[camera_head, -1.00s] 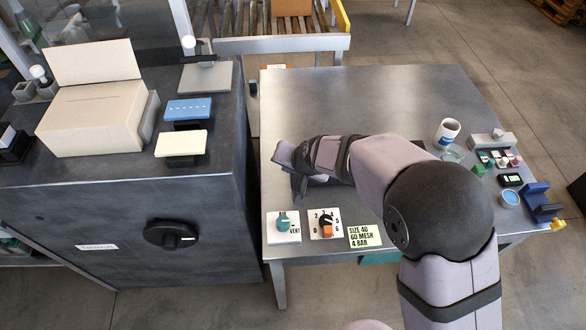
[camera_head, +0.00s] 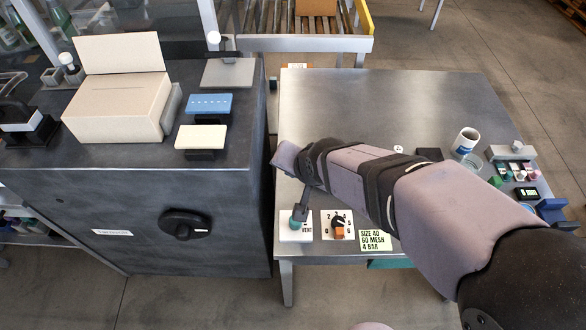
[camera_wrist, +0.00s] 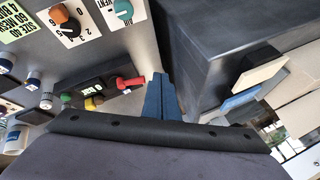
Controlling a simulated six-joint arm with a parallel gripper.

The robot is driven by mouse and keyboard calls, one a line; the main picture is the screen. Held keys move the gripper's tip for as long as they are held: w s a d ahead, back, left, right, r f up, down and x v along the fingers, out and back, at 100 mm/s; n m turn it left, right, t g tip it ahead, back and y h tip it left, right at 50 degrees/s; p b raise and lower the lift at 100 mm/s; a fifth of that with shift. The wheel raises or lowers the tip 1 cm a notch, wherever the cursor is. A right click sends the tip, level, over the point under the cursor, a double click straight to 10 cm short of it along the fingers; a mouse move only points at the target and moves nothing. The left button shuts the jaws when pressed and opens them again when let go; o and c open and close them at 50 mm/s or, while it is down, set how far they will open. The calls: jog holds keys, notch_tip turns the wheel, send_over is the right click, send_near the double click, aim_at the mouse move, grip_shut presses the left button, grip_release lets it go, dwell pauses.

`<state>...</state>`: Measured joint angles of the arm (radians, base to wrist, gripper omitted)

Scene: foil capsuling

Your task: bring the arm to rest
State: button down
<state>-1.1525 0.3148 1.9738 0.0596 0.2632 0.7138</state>
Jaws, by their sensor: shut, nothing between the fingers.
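My gripper (camera_head: 300,212) hangs from the end of my arm over the table's front left corner. In the head view its tip overlaps the green knob (camera_head: 295,224) on the white vent plate. In the wrist view the blue-grey fingers (camera_wrist: 161,82) are together with nothing between them, and the green knob (camera_wrist: 122,9) appears apart from them. The orange-and-black selector knob (camera_head: 338,230) is just right of the vent plate; it also shows in the wrist view (camera_wrist: 66,21). A red lever (camera_wrist: 130,82) on a dark panel shows left of the fingers; my arm hides it in the head view.
The dark cabinet (camera_head: 140,220) stands close on the left, bearing an open carton (camera_head: 118,105) and blue and cream pads. A white cup (camera_head: 465,141), small blocks and a blue holder (camera_head: 551,209) line the table's right side. The table's far part (camera_head: 390,95) is clear.

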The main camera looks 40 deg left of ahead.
dwell(0.6)
jog(key=s+d+f+n+g+h, duration=0.1)
jog(key=s+d+f+n+h, duration=0.25)
jog(key=d, duration=0.55)
jog(key=s+d+f+n+g+h, duration=0.25)
jog(key=d+f+n, duration=0.2)
jog(key=d, duration=0.55)
jog(key=w+d+r+m, duration=0.1)
jog(key=d+m, duration=0.3)
jog(key=d, duration=0.5)
jog(key=w+d+r+m, duration=0.1)
jog(key=w+d+m, duration=0.3)
jog(key=d, duration=0.6)
jog(key=w+d+r+m, duration=0.1)
jog(key=d+m, duration=0.3)
jog(key=d, duration=0.5)
jog(key=shift+w+d+r+t, duration=0.2)
jog(key=shift+w+t, duration=0.25)
jog(key=shift+w, duration=0.25)
